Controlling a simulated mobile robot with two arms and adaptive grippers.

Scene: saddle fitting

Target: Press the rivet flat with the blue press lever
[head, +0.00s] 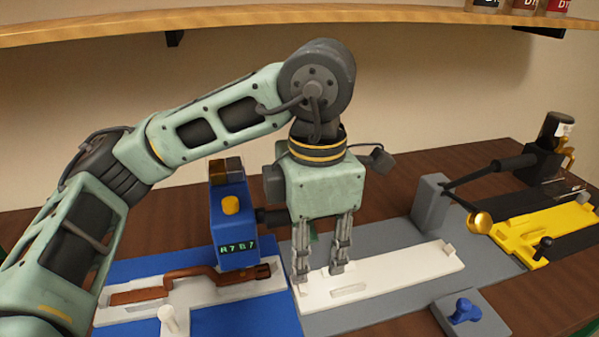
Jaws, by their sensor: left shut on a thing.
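The blue press (232,222) stands left of centre, with a yellow button on its front and a green display reading like A7B7. Its dark lever (270,216) runs right and passes behind my left gripper (319,274). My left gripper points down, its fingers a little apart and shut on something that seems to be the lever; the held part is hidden. A brown strap (190,281) lies in a white fixture (245,286), its right end below the press. I cannot make out the rivet. My right gripper is not in view.
A long white fixture (420,267) lies on a grey mat (375,238), below my fingertips. A grey post (430,201) stands behind it. A grey block (490,323) with a blue knob sits in front.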

